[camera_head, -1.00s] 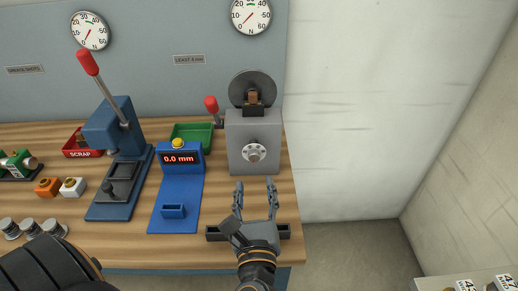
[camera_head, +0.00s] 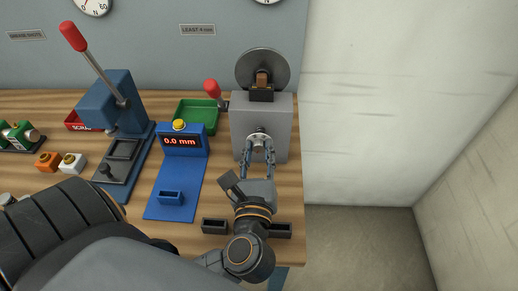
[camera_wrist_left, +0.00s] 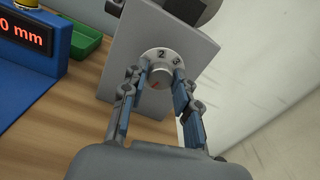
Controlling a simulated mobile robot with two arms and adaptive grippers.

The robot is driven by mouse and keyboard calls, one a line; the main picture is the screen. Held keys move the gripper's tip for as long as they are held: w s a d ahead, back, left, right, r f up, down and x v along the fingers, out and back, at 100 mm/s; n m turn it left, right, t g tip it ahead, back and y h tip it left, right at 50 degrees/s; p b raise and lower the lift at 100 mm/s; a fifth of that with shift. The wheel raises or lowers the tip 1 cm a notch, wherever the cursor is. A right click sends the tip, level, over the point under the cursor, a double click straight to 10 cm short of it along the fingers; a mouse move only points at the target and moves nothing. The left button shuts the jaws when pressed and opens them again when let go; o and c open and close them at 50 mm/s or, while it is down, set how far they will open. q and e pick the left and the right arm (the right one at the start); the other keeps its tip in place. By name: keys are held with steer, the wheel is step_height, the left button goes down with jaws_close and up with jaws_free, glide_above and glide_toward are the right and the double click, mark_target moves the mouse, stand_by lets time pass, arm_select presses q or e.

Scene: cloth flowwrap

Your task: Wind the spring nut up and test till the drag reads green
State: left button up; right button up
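The spring nut (camera_head: 259,138) is a round metal knob on a numbered collar on the front of a grey box (camera_head: 276,118). A dark disc (camera_head: 281,66) with a copper-coloured block (camera_head: 263,78) sits on top of the box. My left gripper (camera_head: 257,148) points at the knob with its fingers apart. In the left wrist view the knob (camera_wrist_left: 160,77) shows between the fingertips (camera_wrist_left: 161,86), with numbers on its collar; I cannot tell whether they touch it. My right gripper is not in view. The wall gauges are cut off at the top edge, so their readings are hidden.
A red-knobbed lever (camera_head: 213,88) stands left of the box, by a green tray (camera_head: 196,115). A blue gauge stand (camera_head: 182,146) reads 0.0 mm. A blue lever press (camera_head: 124,100) stands farther left. Dark holders (camera_head: 214,226) lie near the front edge. Right of the bench is open floor.

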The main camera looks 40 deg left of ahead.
arm_select(q)
steer(key=c, duration=0.4)
jaws_close()
steer(key=m+p, duration=0.3)
steer(key=shift+r+m, duration=0.2)
steer(key=shift+m, duration=0.1)
steer(key=m+p, duration=0.8)
steer(key=shift+r+p, duration=0.1)
steer(key=shift+p, duration=0.2)
steer(key=m+p, duration=1.1)
steer(key=shift+m, duration=0.4)
steer(key=shift+f+m+p, duration=0.2)
steer(key=shift+m+p, duration=1.05)
steer(key=shift+m, duration=0.55)
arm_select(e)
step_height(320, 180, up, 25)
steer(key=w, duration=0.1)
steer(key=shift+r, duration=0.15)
